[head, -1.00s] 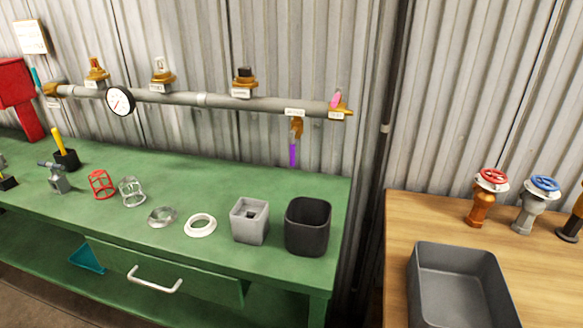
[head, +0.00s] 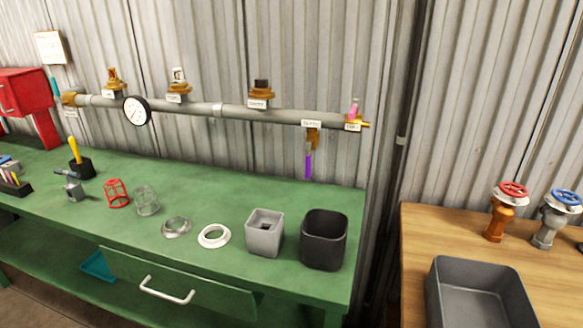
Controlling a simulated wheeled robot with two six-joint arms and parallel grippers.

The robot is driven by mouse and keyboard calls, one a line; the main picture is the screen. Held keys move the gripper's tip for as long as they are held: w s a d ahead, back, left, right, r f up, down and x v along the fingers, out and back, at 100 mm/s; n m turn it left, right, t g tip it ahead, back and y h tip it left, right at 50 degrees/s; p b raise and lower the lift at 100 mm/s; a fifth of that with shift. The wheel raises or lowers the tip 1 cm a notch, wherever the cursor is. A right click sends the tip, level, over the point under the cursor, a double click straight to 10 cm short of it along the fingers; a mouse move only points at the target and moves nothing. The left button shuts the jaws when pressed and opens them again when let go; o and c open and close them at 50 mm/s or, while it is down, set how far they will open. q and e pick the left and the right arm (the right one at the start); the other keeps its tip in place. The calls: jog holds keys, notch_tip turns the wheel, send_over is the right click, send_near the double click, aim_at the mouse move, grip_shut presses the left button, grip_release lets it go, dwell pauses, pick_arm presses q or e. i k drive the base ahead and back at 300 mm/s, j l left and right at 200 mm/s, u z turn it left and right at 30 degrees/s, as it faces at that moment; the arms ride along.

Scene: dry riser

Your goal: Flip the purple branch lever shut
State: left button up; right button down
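The purple branch lever (head: 308,166) hangs straight down from a brass branch valve (head: 313,137) under the right part of the grey wall pipe (head: 235,111). A small white label sits above the valve, too small to read. The lever is above the back right of the green bench and clear of the black bin below it. Neither of my grippers shows in the head view.
The green bench (head: 330,200) carries a black bin (head: 324,240), a grey square holder (head: 264,233), a white ring (head: 214,236) and red and clear cages. A wooden table (head: 415,235) with a dark tray (head: 480,290) and valves stands right, past a gap.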

aim_at(308, 145)
jog(key=j+u, duration=0.1)
jog(key=j, duration=0.45)
jog(key=j+u, duration=0.1)
jog(key=j, duration=0.4)
jog(key=i+j+u, duration=0.1)
jog(key=j, duration=0.45)
jog(key=i+j+u, duration=0.15)
jog(key=j, duration=0.35)
jog(key=k, duration=0.05)
